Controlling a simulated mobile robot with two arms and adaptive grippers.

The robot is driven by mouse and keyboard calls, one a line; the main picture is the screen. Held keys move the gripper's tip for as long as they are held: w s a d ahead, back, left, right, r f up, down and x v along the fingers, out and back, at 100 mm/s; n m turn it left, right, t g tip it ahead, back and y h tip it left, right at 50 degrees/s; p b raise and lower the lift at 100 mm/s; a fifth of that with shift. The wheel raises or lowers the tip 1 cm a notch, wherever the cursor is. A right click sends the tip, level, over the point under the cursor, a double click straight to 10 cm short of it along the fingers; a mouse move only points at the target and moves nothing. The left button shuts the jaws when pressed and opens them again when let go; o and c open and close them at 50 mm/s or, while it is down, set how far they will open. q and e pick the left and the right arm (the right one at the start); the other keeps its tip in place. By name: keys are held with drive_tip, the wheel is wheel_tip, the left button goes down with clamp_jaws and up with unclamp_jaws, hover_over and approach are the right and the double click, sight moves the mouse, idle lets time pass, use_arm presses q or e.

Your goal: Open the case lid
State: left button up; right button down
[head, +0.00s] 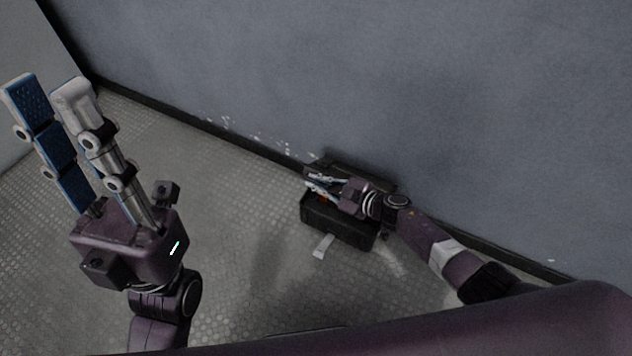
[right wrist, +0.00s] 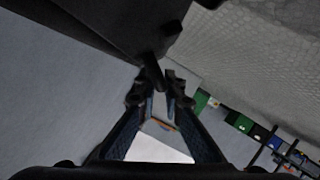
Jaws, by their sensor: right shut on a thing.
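The black case (head: 338,222) stands on the floor against the wall in the head view. Its dark lid (head: 352,171) is raised at the wall side, and a small red patch shows inside. My right gripper (head: 311,181) reaches over the case from the right, its fingertips at the lid's left end. In the right wrist view my right gripper (right wrist: 160,85) is shut on a dark piece at the edge of the black lid (right wrist: 115,28). Exactly which part it grips is hard to tell. My left gripper (head: 45,90) is open and empty, raised at the far left, well away from the case.
A grey wall (head: 420,100) rises right behind the case. A small white tag (head: 323,246) lies on the floor in front of it. The textured floor (head: 240,200) left of the case is clear. Several coloured boxes (right wrist: 240,122) show in the right wrist view.

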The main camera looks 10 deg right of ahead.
drive_tip(key=c, duration=2.3)
unclamp_jaws()
drive_tip(key=shift+w+d, duration=0.1)
drive_tip(key=shift+d, duration=0.15)
drive_tip(key=v, duration=1.2)
drive_tip(key=shift+a, duration=0.1)
drive_tip(key=shift+f, duration=0.1)
